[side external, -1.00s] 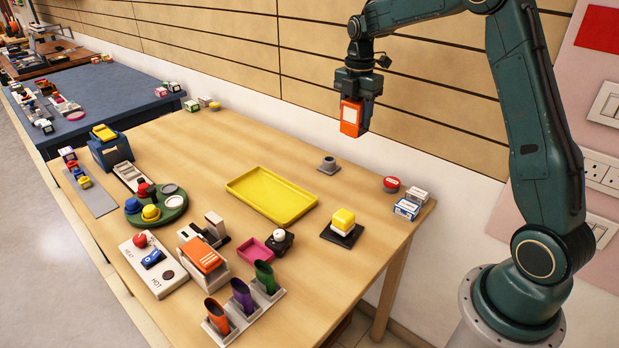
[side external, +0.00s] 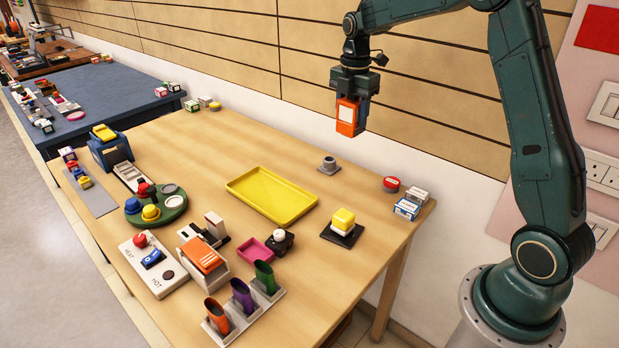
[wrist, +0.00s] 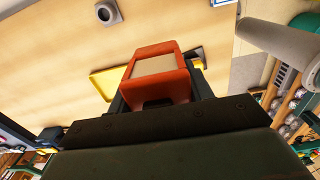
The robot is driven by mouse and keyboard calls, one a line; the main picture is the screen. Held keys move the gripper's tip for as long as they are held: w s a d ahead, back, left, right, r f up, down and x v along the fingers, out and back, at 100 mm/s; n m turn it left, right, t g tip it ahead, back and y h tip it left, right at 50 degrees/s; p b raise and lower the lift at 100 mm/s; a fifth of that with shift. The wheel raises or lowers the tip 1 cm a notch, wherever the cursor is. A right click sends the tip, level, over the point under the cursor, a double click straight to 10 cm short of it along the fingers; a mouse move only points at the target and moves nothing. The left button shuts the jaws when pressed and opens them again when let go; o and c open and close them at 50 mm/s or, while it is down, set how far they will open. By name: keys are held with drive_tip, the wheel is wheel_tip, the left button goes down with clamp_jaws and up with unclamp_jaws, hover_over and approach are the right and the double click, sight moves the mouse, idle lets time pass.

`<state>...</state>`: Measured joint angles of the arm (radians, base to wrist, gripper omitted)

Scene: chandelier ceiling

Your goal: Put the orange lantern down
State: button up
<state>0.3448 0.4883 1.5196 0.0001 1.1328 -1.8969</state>
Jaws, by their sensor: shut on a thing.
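The orange lantern (side external: 348,116) is a small orange box-like frame with a pale panel. It hangs in the air, upright, above the back part of the wooden table (side external: 340,265). My gripper (side external: 352,97) is shut on the lantern and points down. In the wrist view the lantern (wrist: 158,74) sticks out beyond the dark gripper body, which hides its near end. The lantern touches nothing but the gripper.
Below are a yellow tray (side external: 272,197), a small grey cylinder stand (side external: 328,166) and a yellow block on a dark base (side external: 342,226). A cup rack (side external: 243,312) and several other items fill the front and left. Table wood is bare around the grey stand.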

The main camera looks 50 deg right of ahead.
drive_tip(key=s+a, duration=0.6)
drive_tip(key=a, duration=0.7)
drive_tip(key=s+a, duration=0.6)
drive_tip(key=a, duration=0.7)
drive_tip(key=shift+a, duration=0.1)
wheel_tip(320, 180, down, 16)
drive_tip(key=shift+f, duration=0.1)
drive_tip(key=shift+f, duration=1.8)
drive_tip(key=shift+f, duration=0.15)
